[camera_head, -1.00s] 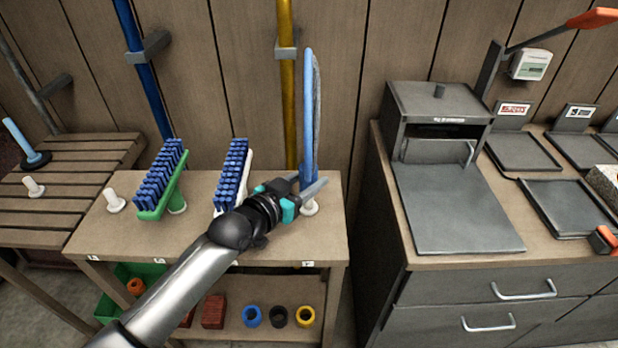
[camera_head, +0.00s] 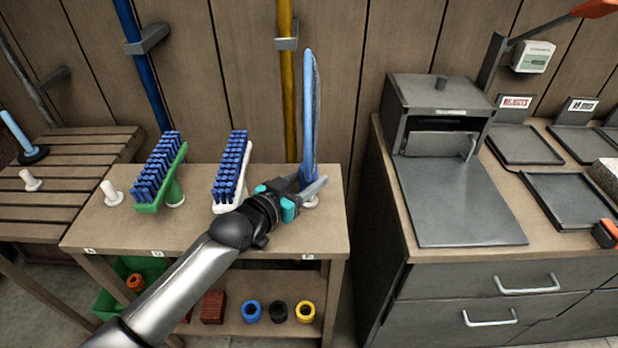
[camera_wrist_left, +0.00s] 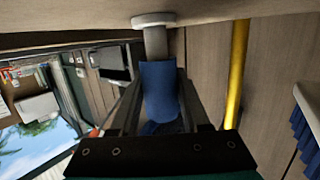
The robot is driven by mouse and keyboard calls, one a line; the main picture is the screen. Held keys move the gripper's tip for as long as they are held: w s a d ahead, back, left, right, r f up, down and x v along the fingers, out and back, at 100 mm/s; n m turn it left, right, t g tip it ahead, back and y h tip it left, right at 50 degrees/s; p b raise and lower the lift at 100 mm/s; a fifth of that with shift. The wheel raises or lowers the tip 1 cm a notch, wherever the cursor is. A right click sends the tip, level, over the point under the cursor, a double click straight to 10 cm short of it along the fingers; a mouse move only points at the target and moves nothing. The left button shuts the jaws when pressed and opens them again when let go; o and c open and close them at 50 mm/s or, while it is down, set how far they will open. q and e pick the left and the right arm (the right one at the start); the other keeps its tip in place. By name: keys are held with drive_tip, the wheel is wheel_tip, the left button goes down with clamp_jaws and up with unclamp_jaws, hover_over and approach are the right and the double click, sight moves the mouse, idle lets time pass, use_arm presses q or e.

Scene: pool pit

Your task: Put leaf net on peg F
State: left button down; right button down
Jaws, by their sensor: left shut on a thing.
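The leaf net (camera_head: 310,105) is blue, with its hoop standing upright, edge-on, above the front right of the wooden bench. My left gripper (camera_head: 307,190) is shut on its blue socket, which also shows in the left wrist view (camera_wrist_left: 158,88) between the fingers (camera_wrist_left: 160,110). Peg F (camera_head: 311,202) is a pale peg with a round base, directly below the net, above the F label (camera_head: 307,257). In the wrist view, peg F (camera_wrist_left: 155,42) lines up with the socket's end and meets it. How far it is inside is hidden. My right gripper is not in view.
A green brush (camera_head: 160,180) and a white brush (camera_head: 232,170) with blue bristles stand left of my gripper. A bare peg (camera_head: 110,193) is further left. A yellow pole (camera_head: 286,90) stands behind the net. A grey cabinet (camera_head: 460,180) is to the right.

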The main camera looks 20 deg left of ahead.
use_arm(q)
drive_tip(key=shift+f, duration=0.15)
drive_tip(key=shift+c, duration=1.9)
unclamp_jaws()
drive_tip(key=shift+o, duration=0.4)
drive_tip(key=shift+f, duration=0.1)
drive_tip(key=shift+o, duration=0.2)
drive_tip(key=shift+o, duration=1.3)
drive_tip(key=shift+s+f, duration=0.1)
